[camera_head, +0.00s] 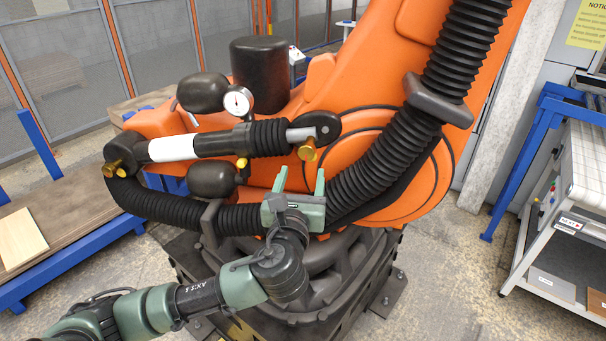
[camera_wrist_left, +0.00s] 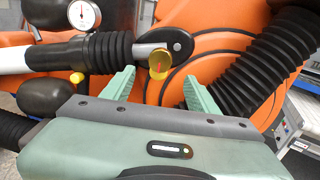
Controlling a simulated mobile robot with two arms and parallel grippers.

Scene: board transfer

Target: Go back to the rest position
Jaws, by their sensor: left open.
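My left gripper (camera_head: 300,182) is raised in front of the large orange industrial robot (camera_head: 345,75). Its two green fingers are spread apart with nothing between them. In the left wrist view the left gripper (camera_wrist_left: 152,90) shows the same open fingers, with the orange machine and a brass-coloured knob behind the gap. I cannot tell whether the fingers touch the machine. My right gripper is not in view. A light wooden board (camera_head: 20,238) lies at the far left.
The board lies on a brown surface (camera_head: 85,213) with a blue frame. A white-topped workstation (camera_head: 590,165) with blue posts stands at the right. Black corrugated hoses (camera_head: 385,160) cross the orange machine close to my gripper. Concrete floor shows at the lower right.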

